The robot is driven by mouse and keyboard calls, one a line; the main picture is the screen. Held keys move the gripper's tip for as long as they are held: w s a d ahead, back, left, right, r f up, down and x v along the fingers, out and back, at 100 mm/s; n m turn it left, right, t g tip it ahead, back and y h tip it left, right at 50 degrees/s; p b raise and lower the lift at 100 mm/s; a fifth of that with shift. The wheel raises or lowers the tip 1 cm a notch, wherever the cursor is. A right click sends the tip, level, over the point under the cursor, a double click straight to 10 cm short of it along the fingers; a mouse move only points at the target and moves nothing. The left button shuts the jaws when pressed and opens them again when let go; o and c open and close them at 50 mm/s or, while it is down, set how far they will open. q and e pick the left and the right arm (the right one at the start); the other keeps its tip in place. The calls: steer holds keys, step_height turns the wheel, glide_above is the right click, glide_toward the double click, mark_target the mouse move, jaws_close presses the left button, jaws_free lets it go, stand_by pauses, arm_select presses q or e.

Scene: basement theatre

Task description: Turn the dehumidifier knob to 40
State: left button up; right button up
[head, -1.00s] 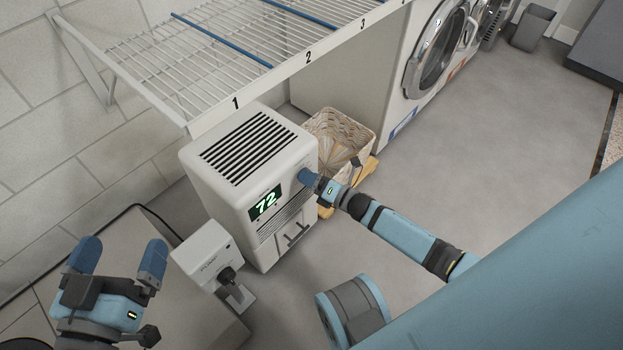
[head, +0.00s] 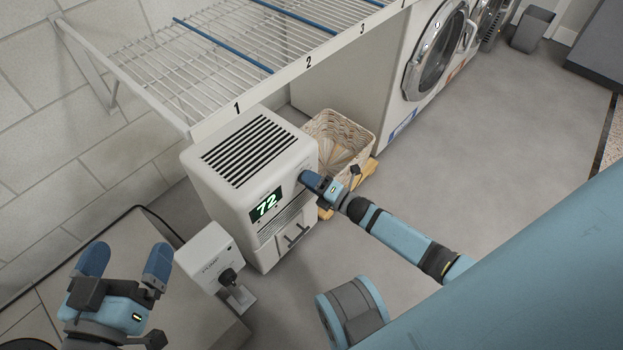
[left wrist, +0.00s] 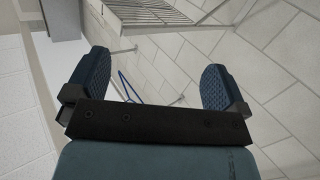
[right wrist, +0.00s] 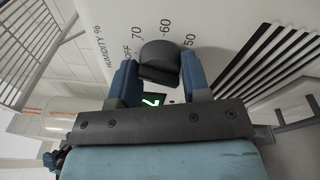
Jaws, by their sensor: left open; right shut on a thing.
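The white dehumidifier (head: 240,200) stands on the floor below the wire shelf, its green display (head: 265,204) reading 72. In the right wrist view its dark round knob (right wrist: 160,62) sits between the fingers of my right gripper (right wrist: 157,80), which is shut on it. The printed dial beside the knob shows HUMIDITY %, OFF, 70, 60 and 50; a 40 mark is not visible, and I cannot tell the knob's setting. In the head view my right gripper (head: 313,182) hides the knob. My left gripper (head: 126,258) is open and empty at lower left.
A white wire shelf (head: 215,55) with numbered edge hangs over the dehumidifier. A wicker basket (head: 338,140) is close behind my right gripper. The grey floor (head: 480,150) at right is clear.

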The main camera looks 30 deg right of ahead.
steer(key=m+p, duration=0.1)
steer(key=m, duration=0.5)
steer(key=m+t+h+p, duration=0.1)
steer(key=m+p, duration=0.1)
steer(key=m, duration=0.4)
steer(key=shift+a+t, duration=0.15)
steer(key=shift+t, duration=0.15)
arm_select(q)
step_height(320, 180, up, 10)
steer(key=s+n+t+p, duration=0.1)
steer(key=t+p, duration=0.2)
steer(key=p, duration=0.2)
steer(key=shift+a+f+n+t, duration=0.2)
steer(key=shift+a+n+t, duration=0.1)
steer(key=shift+n, duration=0.1)
arm_select(e)
steer(key=shift+s+a+m+h, duration=0.1)
steer(key=shift+m+h, duration=0.45)
steer(key=shift+m, duration=3.3)
steer(key=shift+w+d+m+h, duration=0.1)
steer(key=shift+m+h, duration=0.4)
steer(key=shift+m, duration=3.3)
steer(key=shift+s+a+m+h, duration=0.1)
steer(key=shift+m+h, duration=0.45)
steer(key=shift+m, duration=3.3)
arm_select(q)
steer(key=shift+r, duration=0.15)
arm_select(e)
steer(key=o, duration=0.9)
